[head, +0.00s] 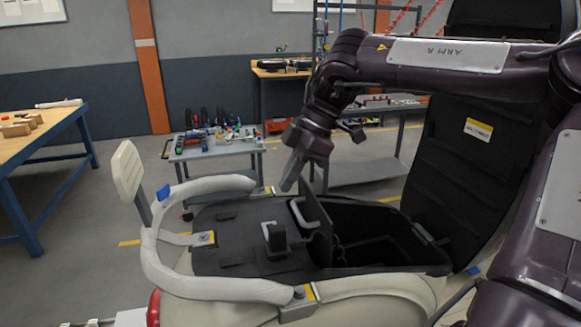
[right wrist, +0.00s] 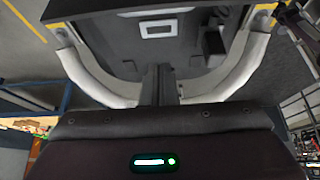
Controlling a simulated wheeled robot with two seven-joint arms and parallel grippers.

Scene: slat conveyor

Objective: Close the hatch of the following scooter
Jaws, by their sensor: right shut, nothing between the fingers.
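The scooter (head: 385,300) stands in front of me with its storage compartment (head: 375,225) open. Its large black lid (head: 463,165), with a yellow label, stands raised at the right. A smaller dark flap (head: 319,222) stands upright at the compartment's left edge, with a light handle (head: 299,213) beside it. My right gripper (head: 289,186) points down just above and left of the handle, shut and empty. In the right wrist view the fingers (right wrist: 158,84) are together, over a dark deck with a light rectangular frame (right wrist: 158,30). My left gripper is not in view.
A pale curved rail (head: 165,262) rings the scooter's rear deck, with a backrest pad (head: 128,172) at its left. A grey tool cart (head: 215,150), a wooden workbench (head: 45,130) and another bench (head: 285,68) stand behind. Open floor lies left of the scooter.

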